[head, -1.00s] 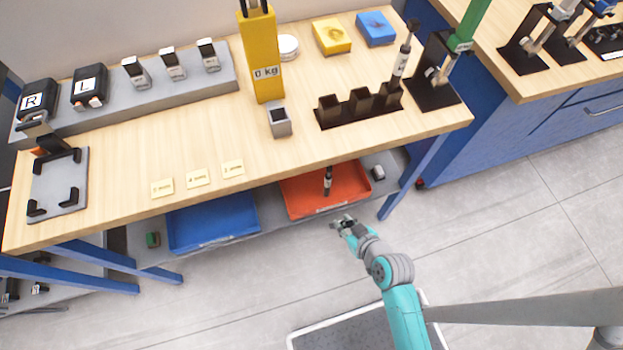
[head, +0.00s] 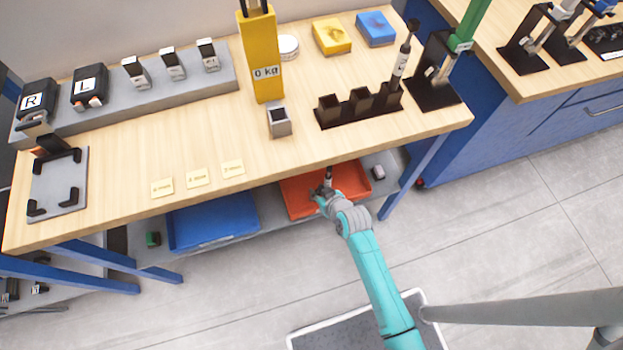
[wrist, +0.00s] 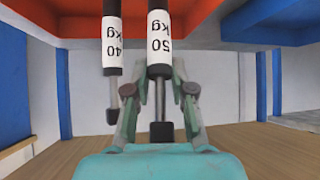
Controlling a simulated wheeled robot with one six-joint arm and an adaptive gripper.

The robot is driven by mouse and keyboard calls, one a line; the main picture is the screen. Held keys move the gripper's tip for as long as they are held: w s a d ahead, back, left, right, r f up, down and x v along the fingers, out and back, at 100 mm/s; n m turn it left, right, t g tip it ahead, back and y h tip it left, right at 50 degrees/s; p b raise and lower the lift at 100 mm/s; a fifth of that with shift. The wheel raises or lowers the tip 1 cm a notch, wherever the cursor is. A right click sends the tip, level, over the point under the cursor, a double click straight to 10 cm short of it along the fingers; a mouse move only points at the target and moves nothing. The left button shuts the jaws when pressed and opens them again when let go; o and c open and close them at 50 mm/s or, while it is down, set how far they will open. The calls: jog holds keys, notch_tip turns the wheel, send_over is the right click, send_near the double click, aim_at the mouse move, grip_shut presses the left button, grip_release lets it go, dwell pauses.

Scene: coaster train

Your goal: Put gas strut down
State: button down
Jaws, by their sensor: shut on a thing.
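In the wrist view, a gas strut marked 50 kg (wrist: 159,38) has a black upper part, a white label and a black end. My gripper (wrist: 158,90) is shut on it, with a finger on each side. A second strut, marked 40 kg (wrist: 112,45), is beside it on the left, outside the fingers. The red tray (wrist: 70,10) shows behind the struts at the top. In the head view, my gripper (head: 323,195) is at the front of the red tray (head: 357,180) under the bench. A short dark strut end shows just above it. Whether the held strut touches the tray is hidden.
A blue tray (head: 213,222) is left of the red tray on the same low shelf. The wooden bench top (head: 130,160) overhangs both. A black holder (head: 362,105) with an upright strut (head: 403,60) stands on the bench. A blue bench leg (head: 408,180) is to the right.

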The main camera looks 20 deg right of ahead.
jog(key=shift+w+a+f+g+h, duration=0.15)
jog(key=shift+w+g, duration=0.4)
jog(key=shift+w, duration=0.3)
jog(key=shift+w+a+g+h, duration=0.15)
jog(key=shift+w+g, duration=0.35)
jog(key=shift+w, duration=0.3)
jog(key=shift+w+a+f+g, duration=0.15)
jog(key=shift+w+g, duration=0.4)
jog(key=shift+w, duration=0.3)
jog(key=c, duration=1)
grip_release()
jog(key=v, duration=1.2)
jog(key=shift+s+r, duration=0.1)
jog(key=shift+r, duration=0.05)
